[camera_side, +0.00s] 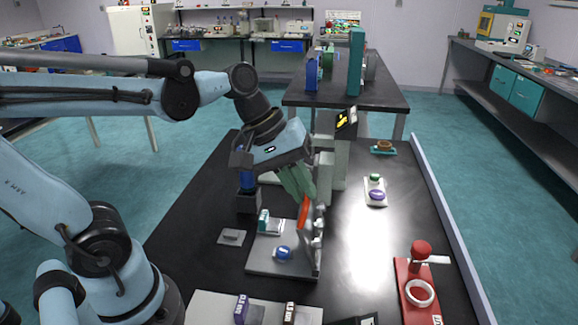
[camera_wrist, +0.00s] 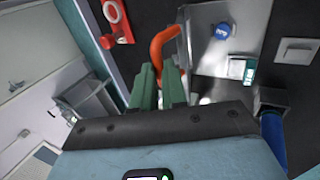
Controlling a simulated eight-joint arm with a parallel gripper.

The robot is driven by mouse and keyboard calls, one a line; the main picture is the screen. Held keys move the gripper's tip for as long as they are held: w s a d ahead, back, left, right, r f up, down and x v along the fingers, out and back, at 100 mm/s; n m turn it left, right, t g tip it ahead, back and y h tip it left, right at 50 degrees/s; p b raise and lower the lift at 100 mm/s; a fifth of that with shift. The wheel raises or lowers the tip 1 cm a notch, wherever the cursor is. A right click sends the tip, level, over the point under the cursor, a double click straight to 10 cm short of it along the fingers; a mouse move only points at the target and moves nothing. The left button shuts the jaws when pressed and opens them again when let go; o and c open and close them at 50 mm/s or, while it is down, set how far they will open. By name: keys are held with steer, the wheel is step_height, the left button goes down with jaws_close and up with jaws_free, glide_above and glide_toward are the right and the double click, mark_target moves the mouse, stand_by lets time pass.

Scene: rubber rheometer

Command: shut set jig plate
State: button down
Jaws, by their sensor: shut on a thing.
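The set jig has a flat grey base plate (camera_side: 262,262) on the black table. A blue round knob (camera_side: 283,253) and a small teal-and-white block (camera_side: 263,220) sit on it. A grey plate (camera_side: 319,242) stands steeply along its right edge, with an orange handle (camera_side: 304,212) at its upper part. My gripper (camera_side: 302,190), with green fingers, comes down from above and is shut on the orange handle. In the wrist view the orange handle (camera_wrist: 163,42) runs between the green fingers (camera_wrist: 159,78), which hide its end. The blue knob (camera_wrist: 223,31) also shows there.
A grey machine column (camera_side: 325,165) stands close behind the jig. A red stand with a white ring (camera_side: 420,292) is at the front right. A light tray with dark blocks (camera_side: 262,308) lies at the front. A small grey plate (camera_side: 231,237) lies left of the jig.

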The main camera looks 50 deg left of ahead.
steer(key=s+a+f, duration=0.8)
steer(key=f, duration=0.2)
steer(key=shift+s+a, duration=0.4)
steer(key=c, duration=1.2)
jaws_free()
steer(key=shift+o, duration=0.2)
steer(key=shift+r, duration=0.1)
steer(key=v, duration=1.1)
steer(key=shift+r, duration=0.35)
steer(key=shift+s+a, duration=0.1)
